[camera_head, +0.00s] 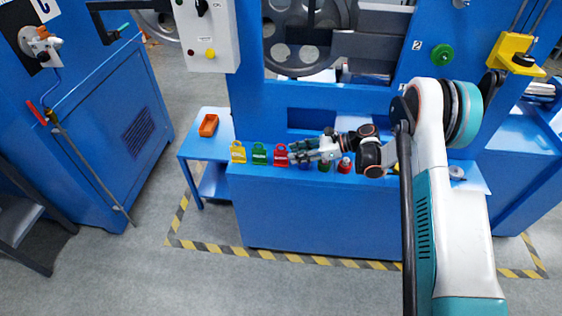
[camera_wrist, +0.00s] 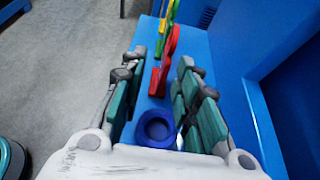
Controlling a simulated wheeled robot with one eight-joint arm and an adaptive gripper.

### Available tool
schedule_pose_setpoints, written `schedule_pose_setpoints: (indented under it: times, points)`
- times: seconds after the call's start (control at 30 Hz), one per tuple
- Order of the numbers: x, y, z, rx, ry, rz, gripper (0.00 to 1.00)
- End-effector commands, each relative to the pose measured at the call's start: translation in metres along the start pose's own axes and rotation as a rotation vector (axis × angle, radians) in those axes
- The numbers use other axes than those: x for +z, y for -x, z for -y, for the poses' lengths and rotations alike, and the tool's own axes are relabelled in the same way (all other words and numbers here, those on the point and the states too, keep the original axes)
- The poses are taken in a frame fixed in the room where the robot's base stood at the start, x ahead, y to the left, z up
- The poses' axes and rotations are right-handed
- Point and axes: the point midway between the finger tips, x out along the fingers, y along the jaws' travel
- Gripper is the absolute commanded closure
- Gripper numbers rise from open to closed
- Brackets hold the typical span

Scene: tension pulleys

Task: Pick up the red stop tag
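The red stop tag (camera_head: 281,155) stands upright on the blue machine ledge, at the right end of a row with a green tag (camera_head: 259,154) and a yellow tag (camera_head: 238,152). My gripper (camera_head: 295,152) reaches in from the right, just beside the red tag. In the wrist view, the gripper (camera_wrist: 161,64) is open, with a teal-padded finger on each side. The red tag (camera_wrist: 168,49) shows edge-on in the gap between the fingertips, with space visible on both sides. Whether any pad touches it lower down is unclear.
A blue round part (camera_wrist: 157,128) sits between the fingers, nearer the palm. Green (camera_head: 325,166) and red (camera_head: 344,165) knob-like parts stand along the ledge under my gripper. The machine's blue wall rises behind. An orange tray (camera_head: 208,125) lies on the left side table.

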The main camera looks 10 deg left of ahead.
Motion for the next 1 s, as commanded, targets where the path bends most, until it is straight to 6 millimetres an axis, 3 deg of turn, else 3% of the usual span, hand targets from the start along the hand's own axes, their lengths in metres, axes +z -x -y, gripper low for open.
schedule_pose_setpoints:
  times: [0.1,0.47,0.7,1.0]
  points:
    - [-0.002,-0.019,0.000,0.001,0.001,0.000,0.71]
    - [-0.003,-0.042,0.003,0.001,0.002,-0.001,0.71]
    - [-0.006,-0.075,0.008,0.001,0.001,-0.001,0.71]
    - [-0.003,-0.080,0.008,-0.001,0.001,-0.001,0.73]
